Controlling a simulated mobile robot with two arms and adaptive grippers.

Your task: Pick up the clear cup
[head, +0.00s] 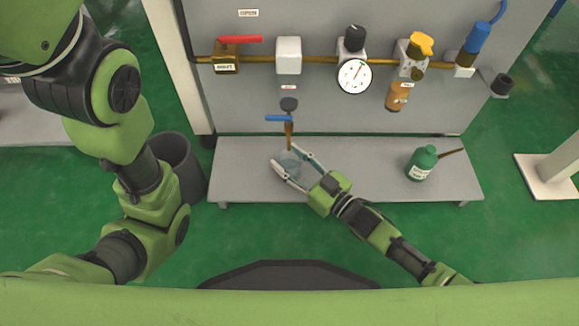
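The clear cup (289,164) stands on the grey bench below the blue-handled tap (283,119). It is see-through and faint, so its outline is hard to make out. My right gripper (283,154) reaches in from the lower right. Its two long fingers are spread, one on each side of the cup, with the cup between them. I cannot tell whether either finger touches the cup. My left arm is at the left of the view, and its gripper does not show.
The grey bench (245,178) has clear room on both sides of the cup. A green bottle (422,163) stands at its right. A dark bin (178,160) is left of the bench. Above, a brass pipe (320,60) carries valves and a gauge (354,76).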

